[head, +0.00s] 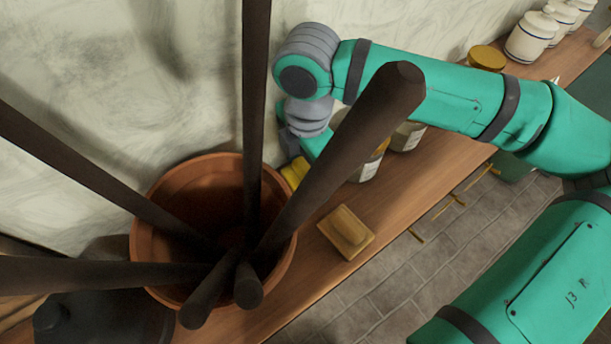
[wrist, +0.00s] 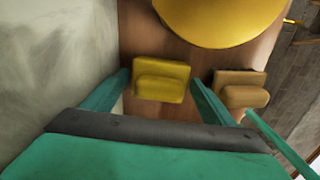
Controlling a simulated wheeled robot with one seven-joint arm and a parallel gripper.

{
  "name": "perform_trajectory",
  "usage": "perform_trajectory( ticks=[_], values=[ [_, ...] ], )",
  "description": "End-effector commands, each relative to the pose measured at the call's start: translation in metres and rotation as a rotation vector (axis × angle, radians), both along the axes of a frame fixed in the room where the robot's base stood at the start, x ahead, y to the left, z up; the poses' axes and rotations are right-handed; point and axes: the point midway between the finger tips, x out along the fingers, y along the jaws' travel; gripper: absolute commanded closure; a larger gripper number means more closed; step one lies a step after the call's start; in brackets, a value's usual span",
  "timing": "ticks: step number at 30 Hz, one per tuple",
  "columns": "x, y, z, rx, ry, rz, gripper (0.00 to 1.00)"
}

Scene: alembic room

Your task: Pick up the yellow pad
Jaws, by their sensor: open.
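The yellow pad (wrist: 160,81) lies on the wooden shelf, a flat block with a raised part on top. In the wrist view it shows between the two teal fingers of my gripper (wrist: 161,78), which is open, with one finger to each side. I cannot tell how far above the pad the fingertips are. My gripper there is mostly hidden by the rod and my wrist.
A tan pad (head: 346,232) lies nearby on the wooden shelf (head: 448,165), right of the yellow pad in the wrist view (wrist: 242,91). A terracotta pot (head: 150,240) with several dark rods stands close by. A round yellow lid (wrist: 220,18) is beyond; the wall is at left.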

Motion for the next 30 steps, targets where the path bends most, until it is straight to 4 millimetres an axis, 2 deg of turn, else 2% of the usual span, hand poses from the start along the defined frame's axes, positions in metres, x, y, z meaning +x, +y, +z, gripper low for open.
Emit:
perform_trajectory(
  ticks=[7,8,9,12,24,27,30],
  values=[
    [0.0,0.0,-0.003,0.0,0.0,0.0,0.21],
    [0.0,0.0,-0.002,0.0,0.0,0.0,0.23],
    [0.0,0.0,-0.002,0.0,0.0,0.0,0.33],
    [0.0,0.0,-0.002,0.0,0.0,0.0,0.54],
    [-0.001,-0.001,0.001,0.001,0.0,0.0,0.54],
    [-0.003,-0.002,0.006,0.002,-0.001,0.002,0.54],
    [-0.003,-0.002,0.021,0.0,-0.002,0.001,0.54]
  ],
)
